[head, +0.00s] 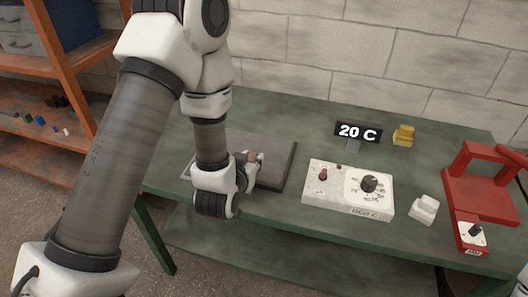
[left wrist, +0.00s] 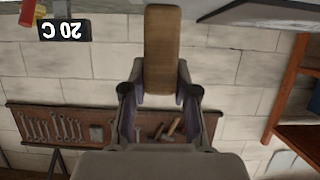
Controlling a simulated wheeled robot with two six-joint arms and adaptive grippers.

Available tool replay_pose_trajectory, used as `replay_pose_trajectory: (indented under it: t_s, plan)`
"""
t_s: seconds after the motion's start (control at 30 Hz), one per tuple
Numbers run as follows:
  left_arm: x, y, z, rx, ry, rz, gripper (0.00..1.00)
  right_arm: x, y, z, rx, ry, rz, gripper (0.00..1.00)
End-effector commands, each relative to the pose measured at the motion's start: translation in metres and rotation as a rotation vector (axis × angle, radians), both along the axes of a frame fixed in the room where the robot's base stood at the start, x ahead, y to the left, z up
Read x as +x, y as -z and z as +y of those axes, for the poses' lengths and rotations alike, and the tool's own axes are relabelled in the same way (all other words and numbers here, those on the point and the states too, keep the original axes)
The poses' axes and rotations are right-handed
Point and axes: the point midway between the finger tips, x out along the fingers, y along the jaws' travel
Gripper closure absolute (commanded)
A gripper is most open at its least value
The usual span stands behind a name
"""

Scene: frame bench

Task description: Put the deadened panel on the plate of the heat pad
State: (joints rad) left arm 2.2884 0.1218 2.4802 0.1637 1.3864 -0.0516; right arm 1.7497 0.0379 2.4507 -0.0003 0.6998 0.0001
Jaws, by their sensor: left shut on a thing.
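My left gripper (head: 254,163) is shut on a tan block (left wrist: 162,48), which stands between its two fingers in the left wrist view. In the head view the small tan block (head: 254,156) shows just above a flat dark grey slab (head: 281,168) on the bench. I cannot tell whether the block is part of the deadened panel, or which slab is panel and which is plate. A light-edged flat shape (head: 187,170) lies left of the gripper, mostly hidden by my arm. A white control box (head: 330,200) with a dial and red switch stands right of the slab. My right gripper is not in view.
A display (head: 358,132) reads 20 C behind the box. A yellow block (head: 403,136), a white piece (head: 425,208) and a red device (head: 480,195) stand to the right. An orange shelf (head: 60,105) is at left. A tool board (left wrist: 80,125) hangs on the wall.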

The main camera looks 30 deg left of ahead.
Motion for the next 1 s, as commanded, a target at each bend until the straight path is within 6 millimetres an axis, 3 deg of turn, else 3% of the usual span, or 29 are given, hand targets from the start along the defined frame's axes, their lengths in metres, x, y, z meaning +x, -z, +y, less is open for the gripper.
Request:
replay_pose_trajectory:
  t_s: [0.4, 0.6, 0.8, 1.0]
  plan:
    - [0.105, 0.004, 0.025, 0.002, 0.001, -0.002, 1.0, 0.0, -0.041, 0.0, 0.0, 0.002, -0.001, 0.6]
    - [0.134, 0.009, 0.031, 0.002, 0.002, -0.003, 1.0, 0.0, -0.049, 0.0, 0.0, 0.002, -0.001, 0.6]
    - [0.131, 0.044, 0.03, 0.002, 0.001, 0.003, 1.0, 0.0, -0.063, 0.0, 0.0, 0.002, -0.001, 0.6]
    - [0.131, 0.047, 0.03, 0.002, 0.002, -0.002, 1.0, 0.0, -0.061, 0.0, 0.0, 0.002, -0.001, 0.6]
